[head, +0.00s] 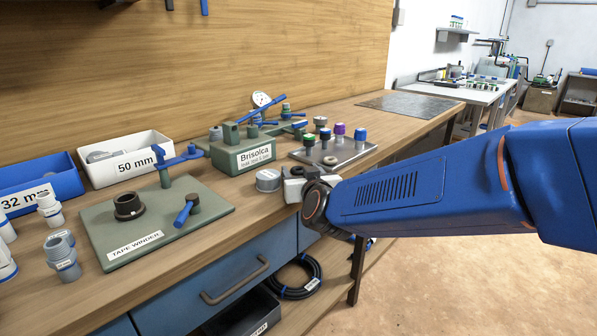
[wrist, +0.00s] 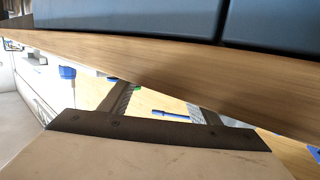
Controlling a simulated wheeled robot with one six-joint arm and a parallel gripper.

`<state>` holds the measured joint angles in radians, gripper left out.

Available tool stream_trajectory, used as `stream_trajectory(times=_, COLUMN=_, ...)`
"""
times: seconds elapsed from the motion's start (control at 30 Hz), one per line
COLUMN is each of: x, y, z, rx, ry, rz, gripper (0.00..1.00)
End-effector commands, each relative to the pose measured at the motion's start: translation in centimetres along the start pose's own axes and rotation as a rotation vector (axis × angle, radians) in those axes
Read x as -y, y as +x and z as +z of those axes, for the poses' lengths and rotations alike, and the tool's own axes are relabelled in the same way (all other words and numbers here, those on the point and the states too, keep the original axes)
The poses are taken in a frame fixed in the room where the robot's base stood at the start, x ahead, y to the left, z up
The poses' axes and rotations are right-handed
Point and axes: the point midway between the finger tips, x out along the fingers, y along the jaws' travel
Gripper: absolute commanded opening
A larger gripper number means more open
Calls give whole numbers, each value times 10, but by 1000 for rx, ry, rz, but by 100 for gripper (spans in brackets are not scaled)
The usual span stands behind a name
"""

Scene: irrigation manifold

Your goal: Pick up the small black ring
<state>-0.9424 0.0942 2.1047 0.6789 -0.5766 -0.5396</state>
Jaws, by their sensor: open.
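A small dark ring-shaped piece (head: 330,160) lies on the grey tray among coloured-capped fittings in the head view; its exact colour is hard to tell. A larger black flanged collar (head: 128,206) sits on the green tape winder plate (head: 190,222). I cannot tell for certain which is the named ring. In the head view my arm ends near the front edge of the bench, right of the tape winder; the fingertips are not clear there.
A green Brisolca block (head: 243,156) stands behind my arm's end. A white 50 mm bin (head: 125,158) and a blue 32 mm bin (head: 40,190) stand at left, near several grey fittings. Drawers (head: 235,285) and a black hose coil (head: 300,277) are below. The bench's far end is mostly clear.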

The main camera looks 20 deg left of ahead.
Motion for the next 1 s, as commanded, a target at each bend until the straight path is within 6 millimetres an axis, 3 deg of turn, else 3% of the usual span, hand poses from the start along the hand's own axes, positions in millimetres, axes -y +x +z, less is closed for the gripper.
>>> stream_trajectory(times=0.03, x=0, y=0, z=0, rx=0, ry=0, rz=0, gripper=56)
stream_trajectory(times=0.2, x=0, y=0, z=0, rx=0, ry=0, rz=0, gripper=16)
stream_trajectory(times=0.23, x=0, y=0, z=0, rx=0, ry=0, rz=0, gripper=14)
stream_trajectory(times=0.67, x=0, y=-2, z=-8, rx=-2, ry=0, rz=0, gripper=13)
stream_trajectory(times=1.0, x=0, y=-10, z=-65, rx=-3, ry=3, rz=0, gripper=13)
